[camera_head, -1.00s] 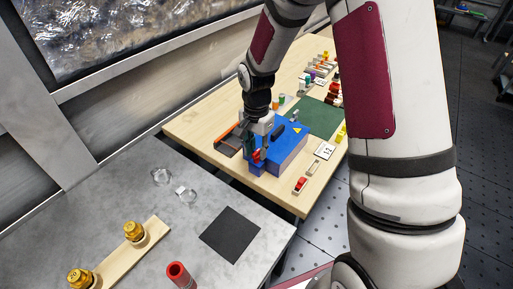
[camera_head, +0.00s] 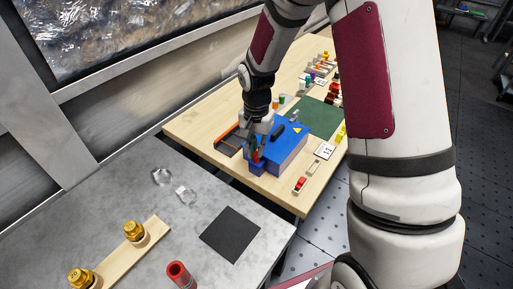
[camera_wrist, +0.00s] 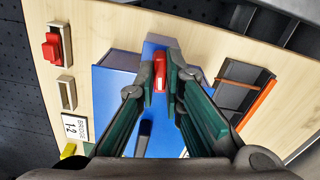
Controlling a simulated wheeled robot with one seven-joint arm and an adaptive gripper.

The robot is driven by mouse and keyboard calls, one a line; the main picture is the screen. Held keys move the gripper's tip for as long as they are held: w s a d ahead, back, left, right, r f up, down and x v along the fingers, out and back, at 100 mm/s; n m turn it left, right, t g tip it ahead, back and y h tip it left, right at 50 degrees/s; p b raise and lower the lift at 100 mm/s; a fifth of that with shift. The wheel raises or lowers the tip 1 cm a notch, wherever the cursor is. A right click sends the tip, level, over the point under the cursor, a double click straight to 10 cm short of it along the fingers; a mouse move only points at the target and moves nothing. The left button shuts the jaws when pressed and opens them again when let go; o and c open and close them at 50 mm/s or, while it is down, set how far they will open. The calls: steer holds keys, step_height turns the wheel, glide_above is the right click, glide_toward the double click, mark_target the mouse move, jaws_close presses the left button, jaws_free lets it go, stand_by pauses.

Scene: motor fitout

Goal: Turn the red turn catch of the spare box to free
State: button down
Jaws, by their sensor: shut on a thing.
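The blue spare box (camera_head: 290,146) lies on the wooden table, with a black handle and a yellow warning sign on top. Its red turn catch (camera_wrist: 159,70) sits on a blue block at the box's end, its long side running up and down in the wrist view. My gripper (camera_wrist: 160,78) is shut on the red catch, one green-padded finger on each side. In the head view my gripper (camera_head: 257,151) reaches down onto that end of the box, and the catch is mostly hidden by the fingers.
A dark tray with an orange edge (camera_wrist: 255,107) lies close beside the box. A green mat (camera_head: 315,117) lies behind.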

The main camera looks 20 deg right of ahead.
steer(key=n, duration=0.4)
steer(key=shift+n, duration=0.3)
steer(key=n, duration=0.3)
steer(key=shift+n+p, duration=0.3)
steer(key=shift+n, duration=0.1)
steer(key=n, duration=0.3)
steer(key=shift+n+p, duration=0.4)
steer(key=shift+n, duration=1.6)
steer(key=c, duration=1.7)
jaws_free()
steer(key=shift+r, duration=0.1)
